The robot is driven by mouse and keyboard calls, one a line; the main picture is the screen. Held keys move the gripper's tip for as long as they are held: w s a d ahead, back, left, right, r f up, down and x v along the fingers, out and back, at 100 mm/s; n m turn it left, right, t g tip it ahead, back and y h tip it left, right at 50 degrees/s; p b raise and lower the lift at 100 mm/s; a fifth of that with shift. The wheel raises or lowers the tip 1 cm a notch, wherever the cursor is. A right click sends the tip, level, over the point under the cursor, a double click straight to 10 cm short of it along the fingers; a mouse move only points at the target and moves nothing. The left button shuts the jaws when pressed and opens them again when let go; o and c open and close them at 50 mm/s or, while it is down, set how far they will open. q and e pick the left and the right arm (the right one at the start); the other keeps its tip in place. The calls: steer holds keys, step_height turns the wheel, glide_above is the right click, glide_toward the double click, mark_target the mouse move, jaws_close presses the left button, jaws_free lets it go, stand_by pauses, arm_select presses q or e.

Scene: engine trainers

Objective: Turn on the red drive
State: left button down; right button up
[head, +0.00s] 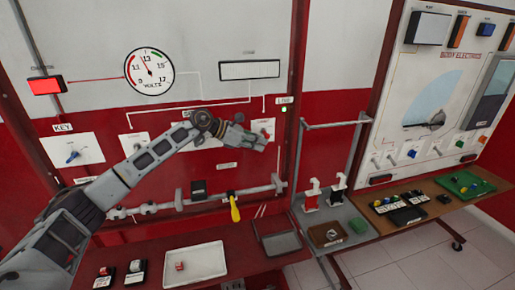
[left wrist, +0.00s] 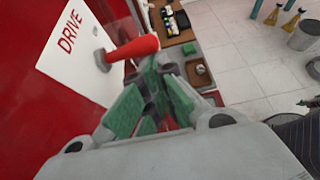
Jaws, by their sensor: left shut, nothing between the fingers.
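The red drive (left wrist: 135,47) is a red lever on a white plate (left wrist: 80,50) labelled DRIVE, fixed to the red panel. In the head view the plate (head: 268,124) is at the panel's right side, partly hidden behind my left gripper (head: 262,143). My left gripper also shows in the left wrist view (left wrist: 160,72), with green finger pads. It is shut and holds nothing. Its fingertips are close beside the red lever, just below it in the picture; I cannot tell whether they touch. My right gripper is not in view.
A green light (head: 284,109) glows under a label above the plate. A KEY switch (head: 72,156) and a voltmeter (head: 149,73) are on the panel. A yellow-handled tool (head: 234,208) hangs below. A white tray (head: 194,263) lies on the bench; a metal rack (head: 335,124) stands right.

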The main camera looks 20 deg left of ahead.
arm_select(q)
steer(key=shift+r, duration=0.2)
steer(key=shift+r+p, duration=0.4)
steer(key=shift+r, duration=0.25)
steer(key=shift+a+r, duration=0.1)
steer(key=shift+r, duration=0.1)
stand_by(0.4)
steer(key=v, duration=0.7)
steer(key=shift+s+f, duration=0.2)
stand_by(0.6)
